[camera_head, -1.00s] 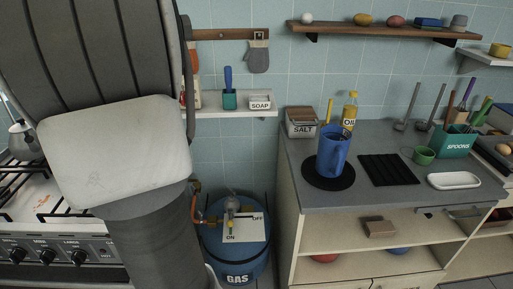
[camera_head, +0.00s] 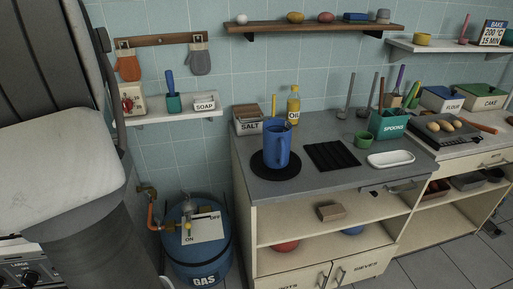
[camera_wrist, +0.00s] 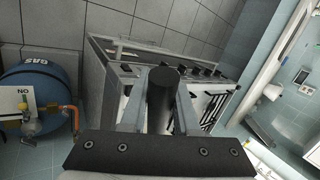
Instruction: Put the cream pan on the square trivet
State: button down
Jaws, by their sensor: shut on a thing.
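In the wrist view my gripper (camera_wrist: 160,103) is shut on a dark, round handle (camera_wrist: 163,84), seen nearly end-on between the two fingers. I cannot make out a cream pan body in either current view. My gripper is outside the head view. The square trivet (camera_head: 332,156) is black and ribbed, and lies flat and bare on the grey counter. To its left is a round black trivet (camera_head: 258,169) with a blue jug (camera_head: 276,146) standing on it.
Behind the square trivet are an oil bottle (camera_head: 293,106) and a salt box (camera_head: 248,121). A blue gas cylinder (camera_head: 196,250) stands left of the counter. The stove (camera_wrist: 190,75) shows in the wrist view.

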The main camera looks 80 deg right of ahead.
jog(key=w+a+f+n+g+y, duration=0.1)
jog(key=w+a+f+n+g, duration=0.1)
jog(key=a+f+n, duration=0.3)
jog(key=w+a+f+n+g+y, duration=0.2)
jog(key=a+f+n, duration=0.4)
jog(key=a+f, duration=0.5)
jog(key=w+a+g, duration=0.1)
jog(key=a, duration=0.2)
jog(key=shift+w+a, duration=0.15)
jog(key=shift+w, duration=0.25)
jog(key=shift+r, duration=0.2)
